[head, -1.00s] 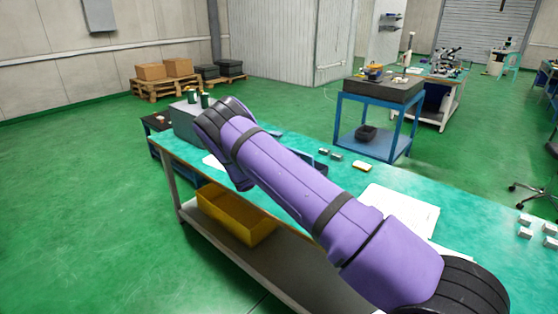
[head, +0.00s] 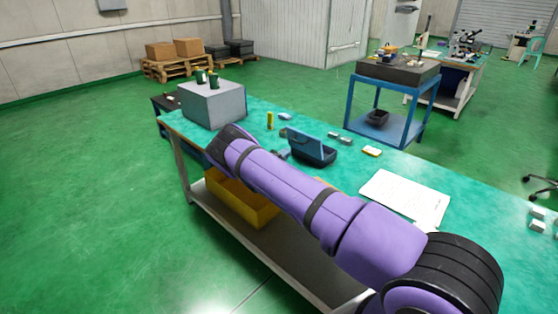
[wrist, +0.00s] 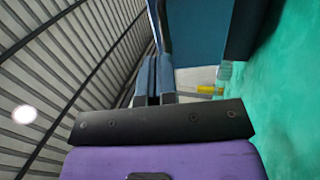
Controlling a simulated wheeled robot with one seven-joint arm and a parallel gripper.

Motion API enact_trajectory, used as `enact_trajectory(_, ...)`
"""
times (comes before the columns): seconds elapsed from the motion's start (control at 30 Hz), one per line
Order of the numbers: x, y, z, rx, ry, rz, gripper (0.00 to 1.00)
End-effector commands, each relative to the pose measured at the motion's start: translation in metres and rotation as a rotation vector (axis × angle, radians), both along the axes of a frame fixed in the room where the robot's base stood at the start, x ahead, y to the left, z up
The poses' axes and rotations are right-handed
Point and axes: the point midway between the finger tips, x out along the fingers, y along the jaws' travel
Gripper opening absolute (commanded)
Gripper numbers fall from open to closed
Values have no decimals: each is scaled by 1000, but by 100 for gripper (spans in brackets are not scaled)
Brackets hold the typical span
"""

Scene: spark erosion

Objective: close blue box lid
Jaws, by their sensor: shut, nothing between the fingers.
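The blue box (head: 318,157) stands on the green bench top in the head view, with its lid (head: 306,144) raised and open. In the wrist view the blue lid (wrist: 200,32) is large at the top, with the dark box body (wrist: 245,30) to its right. My gripper (head: 284,154) is just left of the box in the head view, partly hidden behind my purple arm. In the wrist view my gripper (wrist: 154,72) has its two fingers together with nothing held, close to the lid. I cannot tell whether they touch it.
A grey block (head: 213,104) with green cans stands at the bench's far left end. The bench right of the paper is mostly clear.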

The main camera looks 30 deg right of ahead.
Motion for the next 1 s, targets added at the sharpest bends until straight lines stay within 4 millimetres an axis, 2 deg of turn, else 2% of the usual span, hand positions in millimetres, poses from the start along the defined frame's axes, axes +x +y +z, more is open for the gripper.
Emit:
enact_trajectory(0.03,3,-10,3,0,-1,-2,0)
enact_trajectory(0.2,12,-37,12,0,-1,-2,0)
enact_trajectory(0.4,19,-58,18,1,1,-1,0)
enact_trajectory(0.6,22,-64,20,1,1,0,0)
enact_trajectory(1.0,22,-65,21,6,3,-1,0)
